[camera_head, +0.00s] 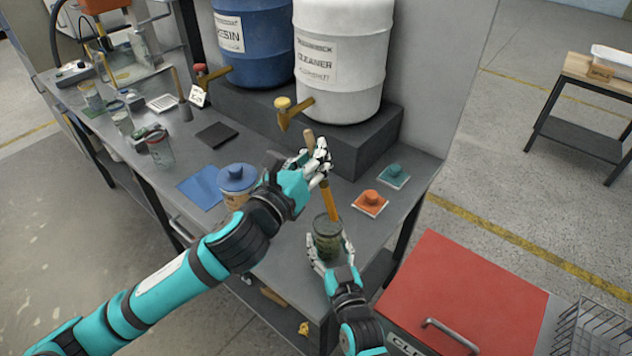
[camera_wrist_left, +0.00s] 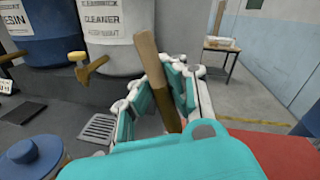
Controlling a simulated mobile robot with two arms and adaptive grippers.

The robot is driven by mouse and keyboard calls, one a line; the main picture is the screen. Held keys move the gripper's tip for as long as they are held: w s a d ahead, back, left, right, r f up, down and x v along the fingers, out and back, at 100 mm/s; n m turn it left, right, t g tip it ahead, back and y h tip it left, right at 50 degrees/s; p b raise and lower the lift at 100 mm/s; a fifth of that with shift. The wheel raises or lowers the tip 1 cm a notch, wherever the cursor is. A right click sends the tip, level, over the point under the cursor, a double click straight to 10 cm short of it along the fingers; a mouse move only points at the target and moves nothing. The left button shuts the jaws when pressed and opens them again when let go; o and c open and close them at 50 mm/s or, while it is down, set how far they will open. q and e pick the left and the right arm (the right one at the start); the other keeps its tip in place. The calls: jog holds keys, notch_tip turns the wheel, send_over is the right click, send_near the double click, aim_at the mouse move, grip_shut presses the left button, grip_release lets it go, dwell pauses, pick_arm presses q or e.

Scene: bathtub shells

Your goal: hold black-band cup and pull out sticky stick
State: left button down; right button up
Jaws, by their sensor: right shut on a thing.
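A dark greenish glass cup (camera_head: 327,232) stands near the front edge of the bench. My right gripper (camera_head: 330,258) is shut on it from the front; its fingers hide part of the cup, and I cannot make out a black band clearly. A stick (camera_head: 331,202) with an orange lower length and a wooden upper end leans out of the cup. My left gripper (camera_head: 318,168) is above the cup with its fingers on both sides of the stick. In the left wrist view the wooden end (camera_wrist_left: 151,60) passes between open fingers (camera_wrist_left: 165,95).
An orange-knobbed pad (camera_head: 370,203) and a teal-knobbed pad (camera_head: 394,177) lie right of the cup. A blue-lidded jar (camera_head: 236,182) stands left, under my left arm. White (camera_head: 343,50) and blue (camera_head: 252,40) drums with taps stand behind. A red-topped cabinet (camera_head: 465,290) is front right.

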pick_arm(q)
notch_tip(320, 180, up, 5)
jog(key=shift+f, duration=0.1)
pick_arm(e)
jog(key=o, duration=1.3)
jog(key=shift+s, duration=0.15)
